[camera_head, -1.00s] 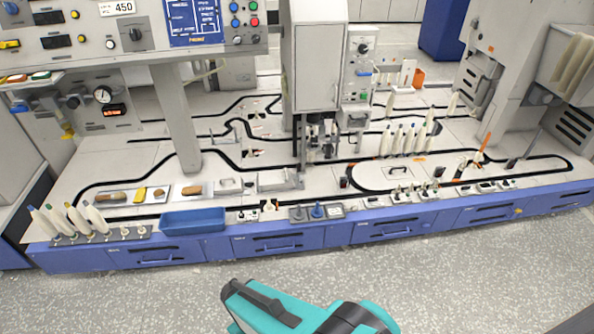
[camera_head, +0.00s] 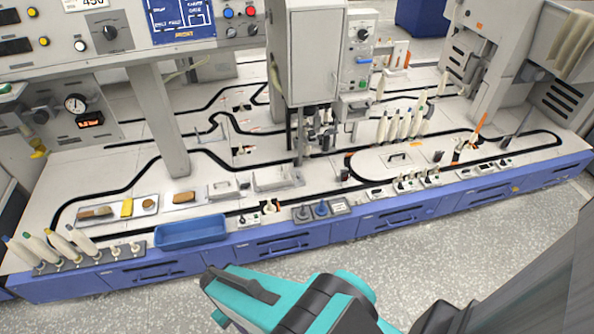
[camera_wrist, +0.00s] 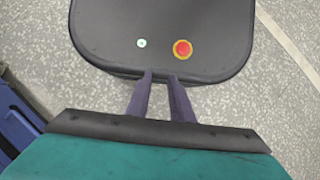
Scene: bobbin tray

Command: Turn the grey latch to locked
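A small dark grey plate at the front edge of the bench carries a grey piece (camera_head: 303,213) and a blue knob (camera_head: 320,208). The grey piece may be the grey latch, but it is too small to tell its shape or its turn. A pale label plate (camera_head: 340,205) sits to the right of the knob. My gripper (camera_wrist: 160,74) shows two dark fingers with a gap between them, open and empty. It is over the floor side, apart from the bench. In the head view my teal arm end is in front of the bench; the fingertips cannot be made out there.
A blue tray (camera_head: 190,232) stands left of the plate, and a rack of white bobbins (camera_head: 75,257) is farther left. A small white fixture (camera_head: 270,207) sits between tray and plate. A grey post (camera_head: 160,120) and machine head (camera_head: 303,60) rise behind. Speckled floor (camera_head: 480,255) in front is open.

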